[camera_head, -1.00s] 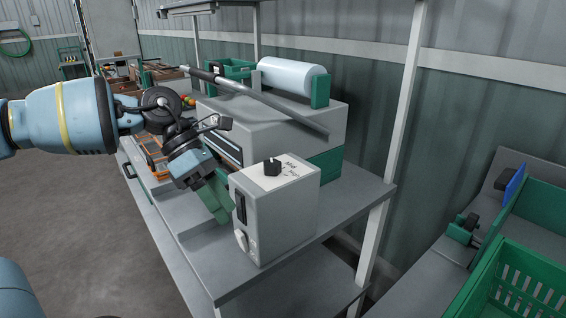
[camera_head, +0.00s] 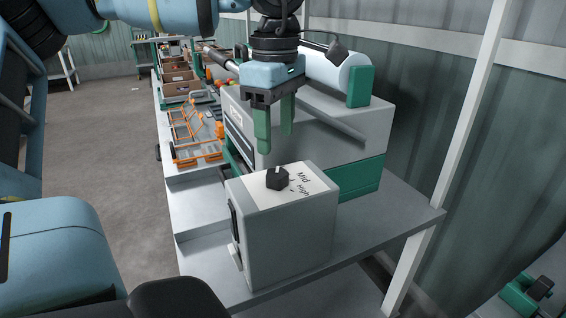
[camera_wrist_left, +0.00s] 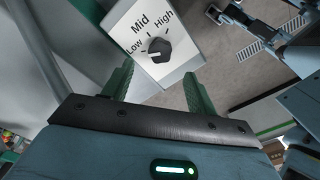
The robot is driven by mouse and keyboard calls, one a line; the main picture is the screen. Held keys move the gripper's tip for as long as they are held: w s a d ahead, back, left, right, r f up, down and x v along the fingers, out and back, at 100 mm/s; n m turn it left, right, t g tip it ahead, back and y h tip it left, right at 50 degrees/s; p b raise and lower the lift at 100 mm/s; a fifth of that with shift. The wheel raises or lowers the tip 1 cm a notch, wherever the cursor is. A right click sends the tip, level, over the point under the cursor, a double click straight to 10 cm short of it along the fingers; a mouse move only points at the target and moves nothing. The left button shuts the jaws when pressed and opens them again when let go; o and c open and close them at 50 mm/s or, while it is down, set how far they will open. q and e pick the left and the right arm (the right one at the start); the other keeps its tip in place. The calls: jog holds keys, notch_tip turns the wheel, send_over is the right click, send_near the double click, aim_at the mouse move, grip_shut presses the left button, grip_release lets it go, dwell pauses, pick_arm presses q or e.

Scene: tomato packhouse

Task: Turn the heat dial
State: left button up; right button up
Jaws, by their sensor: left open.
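The heat dial (camera_head: 277,178) is a dark knob on the white label on top of a grey box (camera_head: 285,235). The words Mid and High show beside it. In the left wrist view the dial (camera_wrist_left: 158,49) shows with Low, Mid and High around it, and its pale mark points toward the lower left, near Low. My left gripper (camera_head: 275,140) is open, with green fingers pointing down, above and slightly behind the dial, not touching it. In the left wrist view the fingers (camera_wrist_left: 158,85) stand apart with nothing between them. My right gripper is not seen.
A larger grey machine (camera_head: 340,125) with a white roll (camera_head: 335,72) stands just behind the box. Orange-framed trays (camera_head: 195,135) lie on the bench to the left. A white post (camera_head: 440,170) rises at the right edge of the bench (camera_head: 390,225).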

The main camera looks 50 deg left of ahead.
aim_at(277, 173)
pick_arm(q)
notch_tip(277, 173, down, 8)
jog(key=shift+r, duration=0.1)
dwell(0.4)
jog(key=c, duration=1)
